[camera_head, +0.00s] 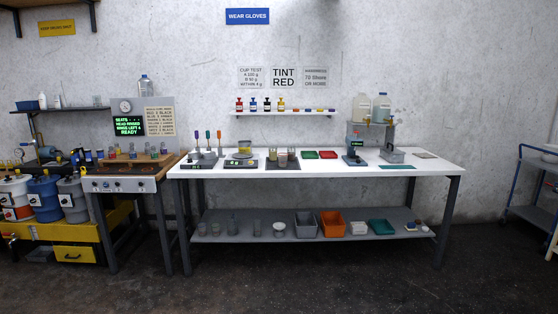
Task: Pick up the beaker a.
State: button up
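A small group of beaker-like cups (282,158) stands on a dark mat (281,167) on the white bench, left of its middle. They are too small for me to read any letter, so I cannot tell which one is beaker a. Several more clear vessels (257,228) stand on the grey lower shelf below. My gripper does not show in this view.
The white bench (440,168) also carries a scale (241,162), red and green trays (328,155), and a dispenser (354,153). The dark floor (330,285) in front is clear.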

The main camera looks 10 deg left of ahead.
aim_at(273, 149)
jog(key=i+j+u, duration=0.7)
jog(key=i+u, duration=0.3)
jog(key=i+j, duration=0.15)
jog(key=i, duration=0.4)
jog(key=i+j, duration=0.1)
jog(key=i, duration=0.5)
jog(key=i+j+u, duration=0.1)
jog(key=i, duration=0.45)
jog(key=i+j+z, duration=0.1)
jog(key=i+z, duration=0.25)
jog(key=z, duration=0.15)
jog(key=i+j+z, duration=0.25)
jog(key=z, duration=0.2)
jog(key=i+j+z, duration=0.3)
jog(key=z, duration=0.2)
jog(key=i+j+z, duration=0.15)
jog(key=j+z, duration=0.65)
jog(key=i+j+z, duration=0.1)
jog(key=j+z, duration=0.25)
jog(key=j, duration=0.2)
jog(key=j+z, duration=0.35)
jog(key=j, duration=0.25)
